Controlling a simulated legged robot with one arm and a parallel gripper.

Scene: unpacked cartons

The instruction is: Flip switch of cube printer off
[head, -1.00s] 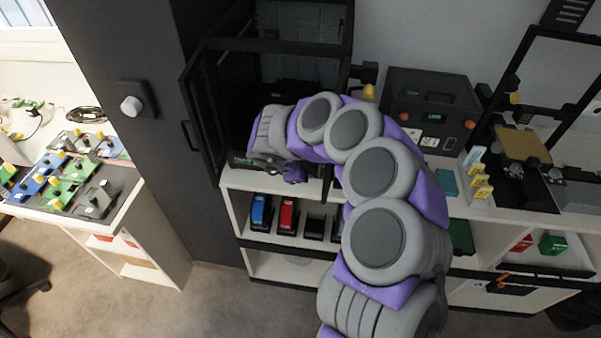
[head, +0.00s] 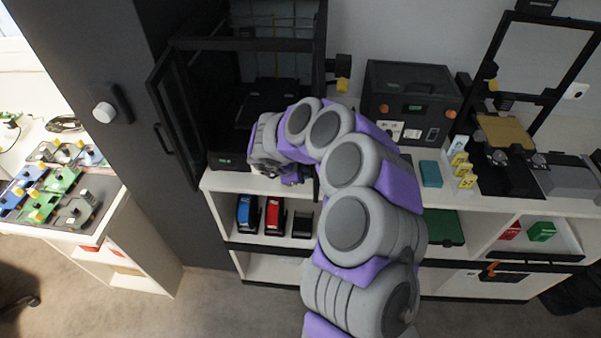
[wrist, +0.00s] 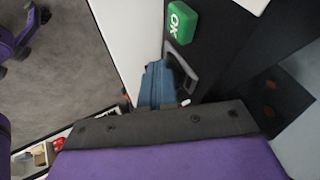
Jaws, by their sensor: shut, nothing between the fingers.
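The cube printer (head: 222,42) is a black open-framed box on the white shelf unit, its glass door (head: 176,118) swung open to the left. A small green display (head: 225,161) shows low on its front. My gripper (head: 288,180) is at the printer's lower front right in the head view, its fingers mostly hidden by the wrist. In the wrist view, my gripper's blue-grey fingers (wrist: 156,85) appear shut and empty, close beside a grey-framed dark switch (wrist: 183,70). A green OK display (wrist: 181,22) is just above. I cannot tell whether the fingers touch the switch, or its position.
A black carton-like machine (head: 410,100) and an open-frame printer (head: 505,130) stand to the right. Blue (head: 247,212) and red (head: 274,215) bins sit on the shelf below. The floor at front left is clear.

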